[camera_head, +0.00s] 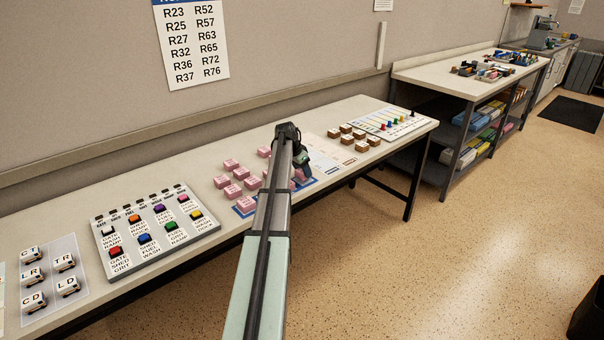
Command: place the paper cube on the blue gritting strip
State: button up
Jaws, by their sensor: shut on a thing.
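My gripper (301,176) is low over the strip's right part, shut on what looks like a pink cube (298,174), mostly hidden by the gripper and arm. I cannot tell whether this cube touches the strip. Several other pink cubes with printed labels (231,165) stand left of and behind the gripper. I cannot read which one is the paper cube.
A panel of coloured buttons (205,231) and white labelled blocks (64,262) are at the left. Brown cubes (374,141) and a board with coloured pegs (421,121) are at the right. A printed sheet (325,156) lies beside the gripper.

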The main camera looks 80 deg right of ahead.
jog(key=shift+f, duration=0.75)
jog(key=shift+f, duration=0.15)
jog(key=o, duration=1.4)
jog(key=shift+c, duration=0.2)
jog(key=v, duration=1.2)
jog(key=shift+w, duration=0.15)
